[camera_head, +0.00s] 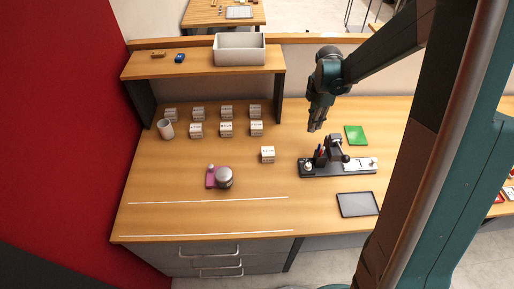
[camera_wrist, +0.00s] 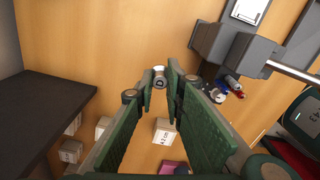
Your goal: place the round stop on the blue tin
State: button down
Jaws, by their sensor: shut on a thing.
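My gripper (camera_head: 317,124) points down above the bench, behind the black marking fixture (camera_head: 345,170). In the wrist view my gripper (camera_wrist: 160,84) has its green fingers closed at the tips on a small grey round piece (camera_wrist: 160,72), which looks like the round stop. The fingers hide part of it, and it is too small to make out in the head view. A small blue object (camera_head: 180,58) lies on the raised shelf at the back left, far from my gripper. It is the likeliest blue tin, but its shape is too small to be sure.
The shelf (camera_head: 225,66) also bears a white bin (camera_head: 240,57) and a brown piece (camera_head: 158,54). Several small white blocks (camera_head: 227,129) and a cup (camera_head: 166,129) stand below. A green square (camera_head: 356,135) and dark tablet (camera_head: 357,204) flank the fixture.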

jog(key=shift+a, duration=0.1)
jog(key=s+a+r+p, duration=0.2)
jog(key=s+a, duration=0.1)
jog(key=a, duration=0.7)
jog(key=s+a+r+p, duration=0.1)
jog(key=s+a+r, duration=0.15)
jog(key=a, duration=0.75)
notch_tip(320, 180, up, 4)
jog(key=p, duration=0.3)
send_over(224, 174)
jog(key=shift+f, duration=0.1)
jog(key=shift+w+f, duration=0.1)
jog(key=shift+f, duration=2.85)
jog(key=shift+f, duration=0.1)
jog(key=shift+f, duration=2)
jog(key=shift+f, duration=0.2)
